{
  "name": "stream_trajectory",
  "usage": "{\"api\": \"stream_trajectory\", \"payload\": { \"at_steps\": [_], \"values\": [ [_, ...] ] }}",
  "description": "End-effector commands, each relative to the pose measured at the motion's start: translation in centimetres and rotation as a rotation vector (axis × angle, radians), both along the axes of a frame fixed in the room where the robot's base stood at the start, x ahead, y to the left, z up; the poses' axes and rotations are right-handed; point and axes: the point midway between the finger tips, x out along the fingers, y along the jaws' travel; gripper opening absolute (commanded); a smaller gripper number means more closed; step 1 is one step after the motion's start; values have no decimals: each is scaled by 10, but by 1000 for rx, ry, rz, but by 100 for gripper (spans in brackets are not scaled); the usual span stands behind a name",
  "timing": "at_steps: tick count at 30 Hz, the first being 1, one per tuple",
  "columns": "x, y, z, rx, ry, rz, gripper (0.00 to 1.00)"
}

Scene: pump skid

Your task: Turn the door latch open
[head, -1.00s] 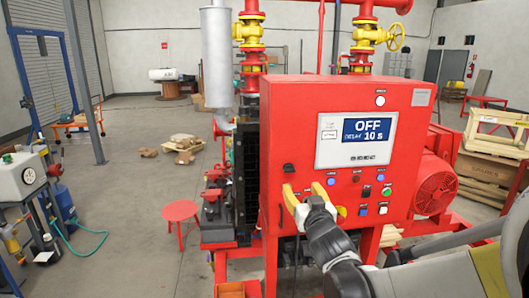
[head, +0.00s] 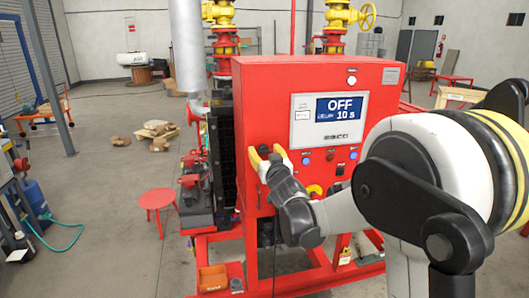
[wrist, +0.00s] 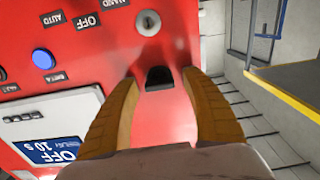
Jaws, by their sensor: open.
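The red control cabinet (head: 262,95) stands in the middle of the head view, with its door front facing me. The latch (wrist: 159,78) is a small black piece on the red face, seen in the wrist view between my two yellow fingertips. My gripper (wrist: 160,75) is open, with one finger on each side of the latch and visible gaps to it. In the head view my gripper (head: 265,154) is at the cabinet's left front edge and hides the latch. I cannot tell whether the fingertips touch the door.
A display (head: 328,118) reading OFF 10 s sits on the cabinet front, with buttons below it. A key lock (wrist: 148,22) is near the latch. A red stool (head: 158,200) stands to the left on open floor. My arm covers the right side of the head view.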

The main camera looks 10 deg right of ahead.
Motion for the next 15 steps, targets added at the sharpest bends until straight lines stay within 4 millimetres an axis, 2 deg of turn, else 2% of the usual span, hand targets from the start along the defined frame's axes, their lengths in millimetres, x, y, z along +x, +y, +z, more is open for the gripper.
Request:
{"api": "stream_trajectory", "payload": {
  "at_steps": [4,5,9,10,15],
  "values": [
    [0,0,0,0,0,0,56],
    [0,0,0,0,0,0,51],
    [0,0,0,0,0,0,8],
    [0,0,0,0,0,0,3],
    [0,0,0,0,0,0,2]
  ]
}}
